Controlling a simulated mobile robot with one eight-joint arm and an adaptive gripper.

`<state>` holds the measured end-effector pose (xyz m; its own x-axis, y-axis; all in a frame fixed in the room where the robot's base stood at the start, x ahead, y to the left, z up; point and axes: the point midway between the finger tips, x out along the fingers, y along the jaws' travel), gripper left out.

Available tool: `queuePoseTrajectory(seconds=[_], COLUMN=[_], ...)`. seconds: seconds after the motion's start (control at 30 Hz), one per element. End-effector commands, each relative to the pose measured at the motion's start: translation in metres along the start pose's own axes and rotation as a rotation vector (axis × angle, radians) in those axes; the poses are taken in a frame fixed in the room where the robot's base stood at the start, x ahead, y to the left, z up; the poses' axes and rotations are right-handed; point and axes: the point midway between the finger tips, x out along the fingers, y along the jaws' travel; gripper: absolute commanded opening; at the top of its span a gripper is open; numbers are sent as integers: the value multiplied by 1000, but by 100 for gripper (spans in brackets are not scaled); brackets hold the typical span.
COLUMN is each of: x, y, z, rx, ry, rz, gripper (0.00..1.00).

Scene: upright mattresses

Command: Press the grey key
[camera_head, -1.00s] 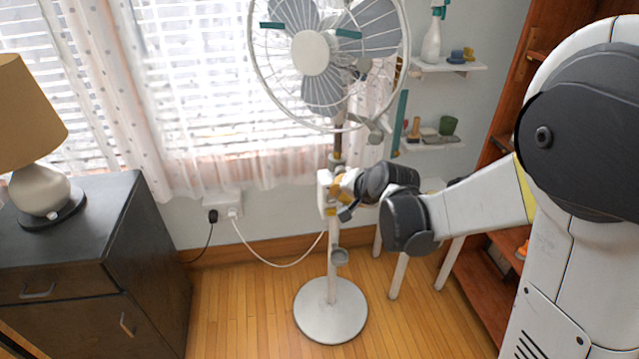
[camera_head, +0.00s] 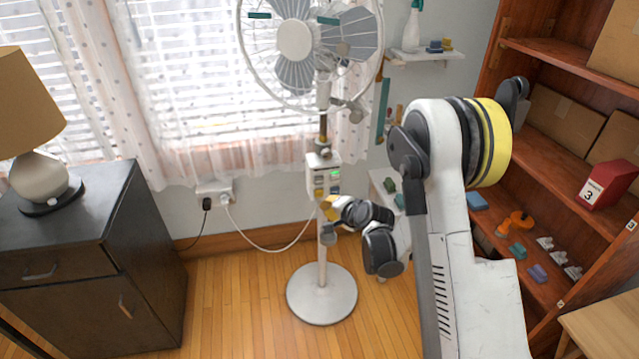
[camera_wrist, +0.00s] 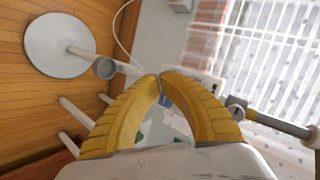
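A white control box (camera_head: 323,176) is fixed to the pole of the standing fan (camera_head: 295,40). The keys are too small to tell which one is grey. My gripper (camera_head: 328,207) is just below the box, beside the pole, in the head view; I cannot tell whether it touches. In the wrist view, the yellow fingers of my gripper (camera_wrist: 160,76) meet at their tips with nothing between them. The box (camera_wrist: 205,80) is partly hidden behind the right finger there, and its keys do not show.
The fan's round base (camera_head: 322,293) stands on the wooden floor. A dark cabinet (camera_head: 95,265) with a lamp (camera_head: 40,178) is at left. A brown shelf unit (camera_head: 560,75) with boxes stands at right. A white cable (camera_head: 265,247) runs from the wall socket to the fan.

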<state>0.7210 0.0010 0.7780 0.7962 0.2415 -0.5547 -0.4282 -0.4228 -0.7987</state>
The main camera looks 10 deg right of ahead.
Motion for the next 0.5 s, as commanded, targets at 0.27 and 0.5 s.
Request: queuePoseTrajectory(seconds=[0.27, 0.5], x=[15, 43], y=[-8, -23], z=[-8, -23], rx=[-1, -1], ry=[0, 0], rz=[0, 0], gripper=[0, 0])
